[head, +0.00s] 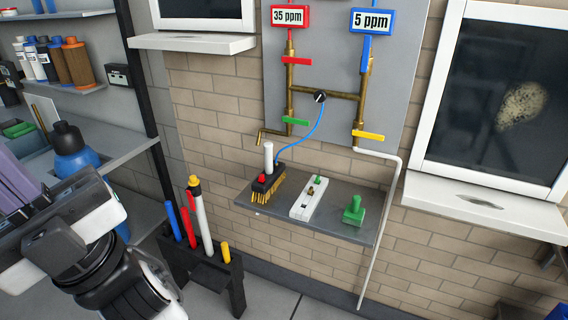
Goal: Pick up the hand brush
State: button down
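The hand brush (267,187) sits on the left end of the grey wall shelf (333,224). It has a dark block, a red knob on top and yellow bristles hanging towards the shelf's front edge. A white upright cylinder (268,157) rises at its back; I cannot tell whether it is part of the brush. My arm's end is at the lower left, well apart from the brush. The dark body of my gripper (58,212) seems to show there, but its fingertips cannot be made out. Nothing is seen touching the brush.
A white block with a green knob (309,199) and a green stamp-like piece (354,211) share the shelf. A blue hose (315,137) comes down behind the brush. A black rack (208,270) with coloured tubes stands below left. A pale pipe (381,230) passes the shelf's right end.

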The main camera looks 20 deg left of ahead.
aim_at(273, 172)
jog(key=i+j+z, duration=0.2)
jog(key=i+j, duration=0.8)
